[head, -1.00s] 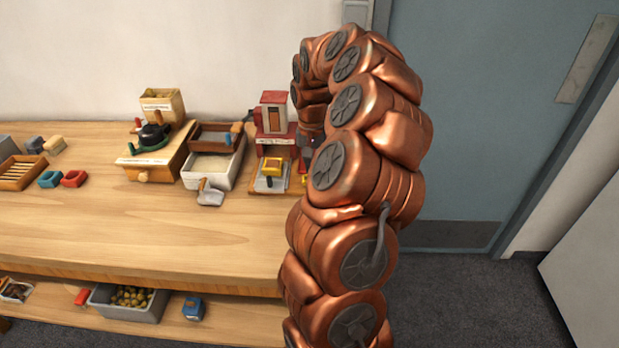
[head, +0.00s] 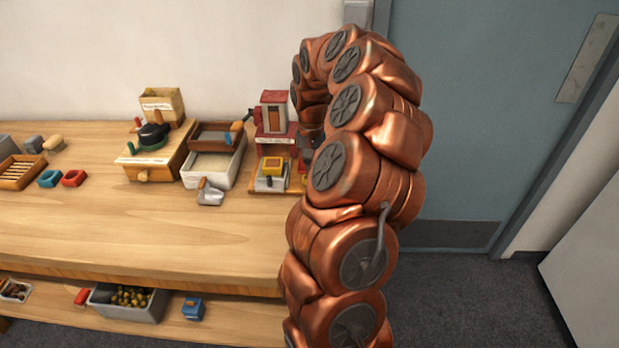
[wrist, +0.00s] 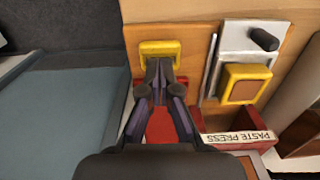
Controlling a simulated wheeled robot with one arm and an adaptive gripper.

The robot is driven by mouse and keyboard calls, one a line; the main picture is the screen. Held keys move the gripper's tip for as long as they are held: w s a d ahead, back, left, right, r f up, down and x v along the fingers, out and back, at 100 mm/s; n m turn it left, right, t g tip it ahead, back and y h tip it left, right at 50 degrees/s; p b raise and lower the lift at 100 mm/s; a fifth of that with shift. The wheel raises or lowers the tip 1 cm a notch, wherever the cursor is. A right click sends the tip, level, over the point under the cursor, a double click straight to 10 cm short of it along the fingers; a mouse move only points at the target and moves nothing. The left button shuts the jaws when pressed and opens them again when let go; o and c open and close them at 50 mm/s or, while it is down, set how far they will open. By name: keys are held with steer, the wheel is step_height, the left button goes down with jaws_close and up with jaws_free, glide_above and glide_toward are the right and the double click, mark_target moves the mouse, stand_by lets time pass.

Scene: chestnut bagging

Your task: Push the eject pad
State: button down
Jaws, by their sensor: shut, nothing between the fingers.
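The red and wooden paste press stands at the right end of the bench in the head view (head: 275,135), partly hidden by my arm. In the wrist view its label (wrist: 238,137) reads "PASTE PRESS". A yellow-framed pad (wrist: 160,44) sits on the wooden face there; which pad is the eject pad is not marked. My gripper (wrist: 159,68) is shut and empty, its fingertips at this pad's lower edge; contact is hard to tell. A second yellow pad (wrist: 244,84) is on a grey metal plate to the right. A red part (wrist: 162,125) shows between and below my fingers.
A white bin (head: 213,170) with a scoop (head: 209,193) is left of the press. Further left is a wooden drawer unit (head: 152,160). The bench front is clear. A grey crate (head: 128,303) sits on the lower shelf.

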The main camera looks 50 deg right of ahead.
steer(key=shift+f+b, duration=0.85)
steer(key=shift+f, duration=0.5)
steer(key=shift+r, duration=0.1)
steer(key=shift+r+p, duration=0.6)
steer(key=shift+r, duration=3.35)
steer(key=s+a+r+n, duration=0.2)
steer(key=a+n, duration=0.1)
steer(key=a, duration=0.9)
steer(key=s+a+r+n, duration=0.2)
steer(key=a+n, duration=0.2)
steer(key=a, duration=0.8)
steer(key=s+a+f+n+g, duration=0.1)
steer(key=s+a+f, duration=0.1)
steer(key=s+a, duration=0.3)
steer(key=s+a+f+n, duration=0.2)
steer(key=s+a, duration=0.4)
steer(key=s, duration=0.8)
steer(key=shift+a+f+g, duration=0.2)
steer(key=shift+f+g, duration=0.15)
steer(key=shift+g, duration=0.05)
